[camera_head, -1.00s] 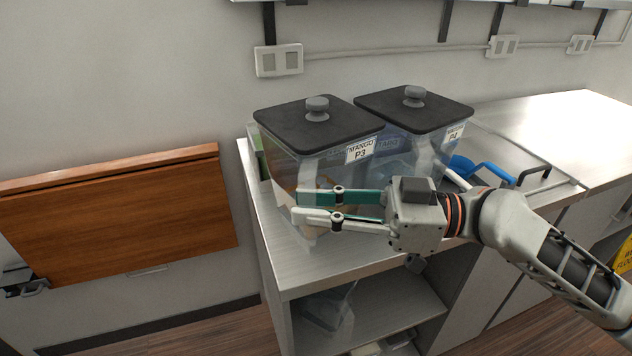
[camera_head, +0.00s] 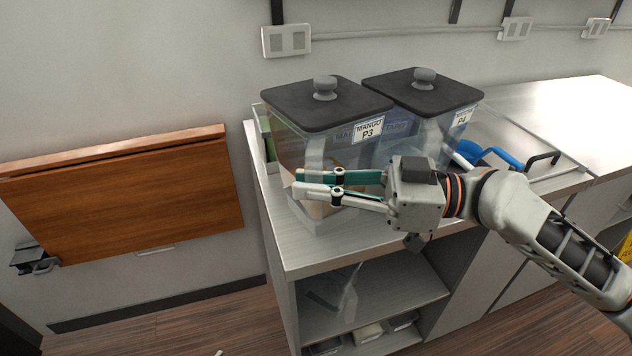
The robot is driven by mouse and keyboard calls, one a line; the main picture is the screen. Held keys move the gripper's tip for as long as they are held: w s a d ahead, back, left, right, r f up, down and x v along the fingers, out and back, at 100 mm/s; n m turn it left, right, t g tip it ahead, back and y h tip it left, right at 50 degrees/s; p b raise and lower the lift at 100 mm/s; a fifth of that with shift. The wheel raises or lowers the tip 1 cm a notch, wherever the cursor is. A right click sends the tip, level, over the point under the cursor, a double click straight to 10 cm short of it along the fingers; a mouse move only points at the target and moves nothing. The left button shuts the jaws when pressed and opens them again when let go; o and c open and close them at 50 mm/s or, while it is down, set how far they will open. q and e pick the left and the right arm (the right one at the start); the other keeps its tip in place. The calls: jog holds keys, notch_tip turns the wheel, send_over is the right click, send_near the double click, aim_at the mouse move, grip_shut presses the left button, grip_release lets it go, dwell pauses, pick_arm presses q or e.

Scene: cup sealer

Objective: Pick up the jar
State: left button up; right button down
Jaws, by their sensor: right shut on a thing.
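The jar is a clear, square-sided container (camera_head: 345,155) labelled MANGO P3, with a black lid and grey knob. It stands upright at the left end of the counter, with orange-brown contents low inside. My right gripper (camera_head: 298,184) reaches across its lower front from the right. Its teal and pale fingers lie close together and are shut on the jar; the exact contact is hard to see. The fingers hide part of the jar's lower front. My left gripper is not in view.
A second black-lidded jar (camera_head: 424,93), labelled P4, stands close on the right. Behind my arm are blue-handled and black-handled items (camera_head: 505,157). The counter (camera_head: 575,105) is clear at the far right. A wooden folding panel (camera_head: 120,200) hangs on the left wall.

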notch_tip(320, 180, up, 23)
jog(key=p, duration=0.4)
jog(key=shift+p, duration=0.4)
dwell(0.4)
jog(key=shift+s, duration=0.15)
